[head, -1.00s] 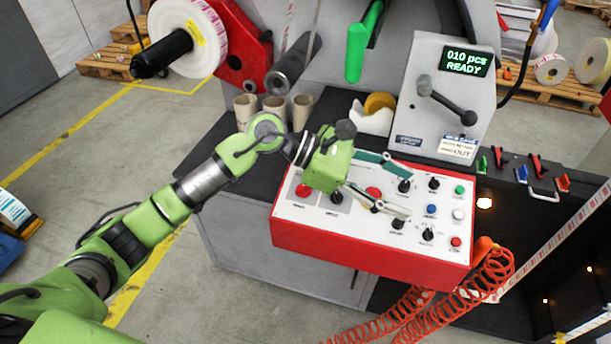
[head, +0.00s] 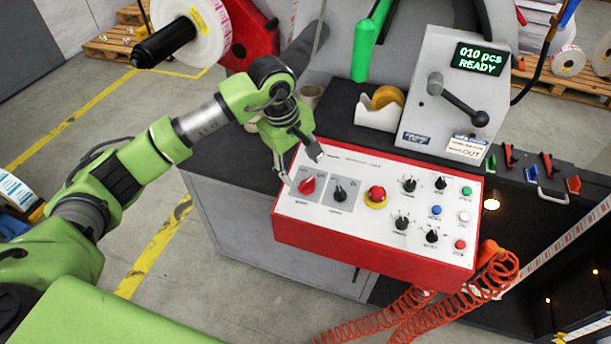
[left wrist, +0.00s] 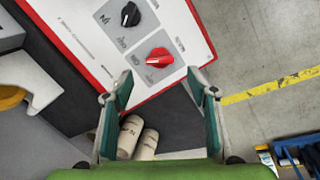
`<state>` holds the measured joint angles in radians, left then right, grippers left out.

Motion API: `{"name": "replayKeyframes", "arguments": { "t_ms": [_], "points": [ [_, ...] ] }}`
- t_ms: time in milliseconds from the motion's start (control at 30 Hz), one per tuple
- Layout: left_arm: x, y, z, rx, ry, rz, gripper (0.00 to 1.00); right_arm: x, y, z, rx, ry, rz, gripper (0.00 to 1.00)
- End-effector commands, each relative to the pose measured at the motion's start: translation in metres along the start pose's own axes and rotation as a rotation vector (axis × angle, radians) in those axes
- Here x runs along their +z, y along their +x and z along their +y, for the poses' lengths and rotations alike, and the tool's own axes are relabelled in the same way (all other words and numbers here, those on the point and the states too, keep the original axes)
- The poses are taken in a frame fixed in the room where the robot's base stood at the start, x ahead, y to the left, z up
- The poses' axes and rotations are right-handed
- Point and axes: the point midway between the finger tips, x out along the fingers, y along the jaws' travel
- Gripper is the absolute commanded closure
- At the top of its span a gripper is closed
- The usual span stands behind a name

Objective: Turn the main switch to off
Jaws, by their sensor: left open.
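The control panel (head: 370,234) is a red box with a white sloped top. At its left end is a red rotary knob (head: 307,185) on a grey plate, which I take as the main switch; its label is too small to read. The red knob also shows in the left wrist view (left wrist: 159,57), its grip lying nearly across the picture. A black rotary knob (head: 339,192) sits beside it on another grey plate. My left gripper (head: 299,168) is open and empty above the panel's left end, its fingers pointing down around the red knob, apart from it. My right gripper is not in view.
A red mushroom button (head: 376,194) on a yellow ring and several black knobs and coloured buttons fill the panel's right side. Behind it stand a tape dispenser (head: 378,112) and a grey housing with a lever (head: 458,102). Cardboard cores (left wrist: 146,145) stand near the panel's left end.

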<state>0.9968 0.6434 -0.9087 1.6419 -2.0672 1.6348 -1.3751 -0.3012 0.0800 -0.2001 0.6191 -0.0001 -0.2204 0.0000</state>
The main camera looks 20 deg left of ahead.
Motion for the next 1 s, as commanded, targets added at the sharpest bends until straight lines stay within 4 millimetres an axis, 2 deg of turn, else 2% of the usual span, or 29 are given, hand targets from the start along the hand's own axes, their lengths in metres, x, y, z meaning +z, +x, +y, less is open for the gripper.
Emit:
{"name": "replayKeyframes", "arguments": {
  "t_ms": [100,300,500,767,900,1000],
  "points": [
    [0.001,0.024,0.0,-0.004,-0.001,-0.003,0.47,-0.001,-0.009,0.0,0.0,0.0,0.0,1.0],
    [0.001,0.054,0.0,-0.001,-0.001,-0.003,0.47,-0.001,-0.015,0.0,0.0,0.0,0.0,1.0],
    [0.0,0.067,0.0,0.0,0.001,0.0,0.47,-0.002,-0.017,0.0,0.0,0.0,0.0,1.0],
    [0.0,0.068,0.0,0.001,0.001,0.0,0.47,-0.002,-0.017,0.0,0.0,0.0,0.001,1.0],
    [0.0,0.068,0.0,0.001,0.001,-0.001,0.84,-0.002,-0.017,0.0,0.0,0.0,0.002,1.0],
    [0.0,0.068,0.0,0.001,0.0,-0.001,0.86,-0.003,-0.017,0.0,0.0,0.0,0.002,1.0]
  ]
}}
